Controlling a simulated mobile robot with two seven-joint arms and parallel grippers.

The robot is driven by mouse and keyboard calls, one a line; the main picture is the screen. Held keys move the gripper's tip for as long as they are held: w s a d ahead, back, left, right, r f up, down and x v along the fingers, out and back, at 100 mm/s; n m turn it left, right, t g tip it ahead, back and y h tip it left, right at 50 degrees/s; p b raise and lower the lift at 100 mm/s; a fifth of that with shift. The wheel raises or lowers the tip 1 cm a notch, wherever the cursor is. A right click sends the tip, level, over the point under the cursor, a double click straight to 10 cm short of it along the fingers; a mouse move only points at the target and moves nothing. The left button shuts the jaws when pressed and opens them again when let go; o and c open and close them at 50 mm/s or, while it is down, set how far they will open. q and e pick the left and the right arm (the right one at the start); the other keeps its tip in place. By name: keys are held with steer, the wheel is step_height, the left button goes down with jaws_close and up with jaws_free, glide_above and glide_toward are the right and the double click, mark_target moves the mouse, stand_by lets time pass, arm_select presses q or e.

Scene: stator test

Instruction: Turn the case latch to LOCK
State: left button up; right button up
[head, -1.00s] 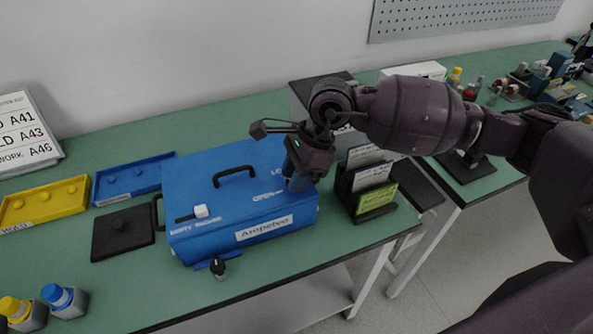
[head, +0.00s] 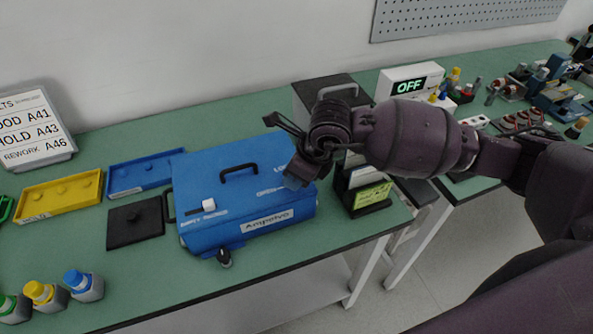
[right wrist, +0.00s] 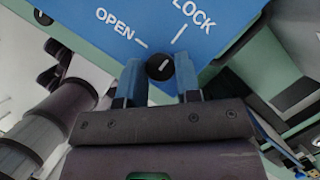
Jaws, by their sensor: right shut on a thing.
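The blue case (head: 225,180) sits on the green bench with its lid closed and a black handle on top. Its latch (right wrist: 160,67) is a small black round knob with a white line, seen in the right wrist view. The line slants up and right, roughly along the LOCK mark (right wrist: 180,33); the OPEN mark (right wrist: 140,43) is to its left. My right gripper (right wrist: 160,82) is shut on the latch, one blue finger on each side. In the head view my right gripper (head: 293,181) is tilted at the case's right end and hides the latch. My left gripper is out of view.
A card rack (head: 365,195) stands close right of the case. A dark box (head: 325,95) and a white box reading OFF (head: 410,80) stand behind. Yellow (head: 60,195) and blue trays (head: 140,175) and a black plate (head: 135,222) lie left. Bottles (head: 85,285) stand at front left.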

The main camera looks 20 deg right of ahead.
stand_by(0.4)
steer(key=o, duration=0.9)
steer(key=shift+o, duration=0.2)
steer(key=v, duration=1)
steer(key=shift+s+r, duration=0.15)
steer(key=shift+r, duration=0.2)
steer(key=shift+d, duration=0.15)
